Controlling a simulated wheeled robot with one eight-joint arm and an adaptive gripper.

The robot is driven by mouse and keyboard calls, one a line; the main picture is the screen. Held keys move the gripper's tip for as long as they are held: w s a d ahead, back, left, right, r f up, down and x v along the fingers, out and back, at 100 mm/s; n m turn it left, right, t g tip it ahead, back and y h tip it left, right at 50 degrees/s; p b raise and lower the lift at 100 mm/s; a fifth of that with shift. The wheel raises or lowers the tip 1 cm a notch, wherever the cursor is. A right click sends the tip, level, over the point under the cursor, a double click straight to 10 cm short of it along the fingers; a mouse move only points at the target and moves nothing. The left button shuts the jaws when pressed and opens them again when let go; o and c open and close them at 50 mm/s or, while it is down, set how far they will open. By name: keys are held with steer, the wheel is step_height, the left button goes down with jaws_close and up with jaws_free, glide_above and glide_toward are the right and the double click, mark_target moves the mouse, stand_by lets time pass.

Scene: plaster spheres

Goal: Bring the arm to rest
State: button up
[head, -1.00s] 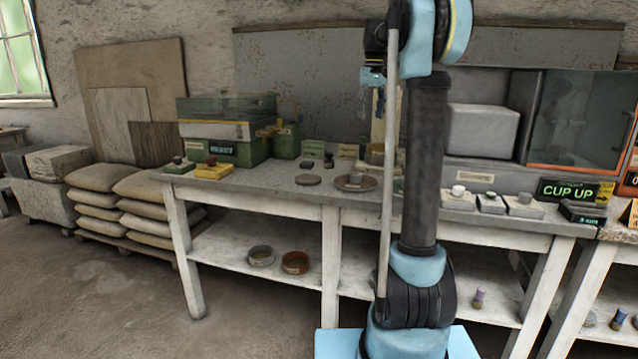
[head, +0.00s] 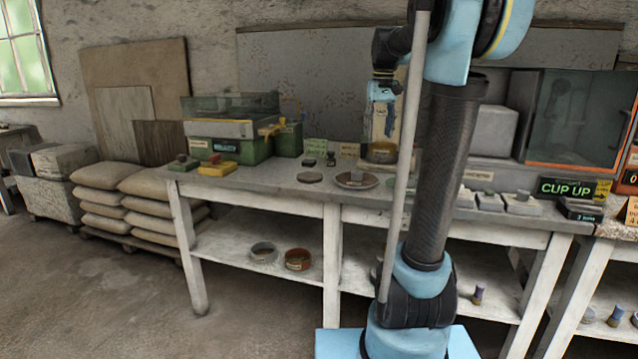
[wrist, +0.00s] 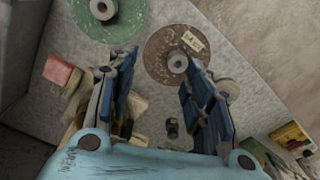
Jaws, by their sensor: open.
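My gripper (head: 383,128) points down above the back of the long workbench (head: 250,183), held clear of the top. In the wrist view its two dark-blue fingers (wrist: 160,72) stand apart with nothing between their tips. Beyond them lie a brown speckled disc (wrist: 160,62) with a pale tag and a green disc (wrist: 127,18), each with a round knob or hole in the middle. My arm is bent, its upper part leaning right in the head view. The upper joints are cut off by the top edge.
A brass-coloured round pan (head: 382,153) is on the bench just below my gripper. A plate (head: 356,181) and a flat dark disc (head: 310,177) lie nearer the front. A green box (head: 232,150) stands left, a glass-fronted cabinet (head: 575,118) right. Floor at left front is clear.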

steer(key=s+f+m+t, duration=0.1)
steer(key=s+f, duration=2.8)
steer(key=s, duration=0.2)
steer(key=shift+a+f+t, duration=0.15)
steer(key=shift+a+t, duration=0.05)
steer(key=shift+t, duration=0.1)
steer(key=shift+s, duration=0.1)
steer(key=shift+w+f, duration=0.2)
steer(key=shift+w, duration=0.25)
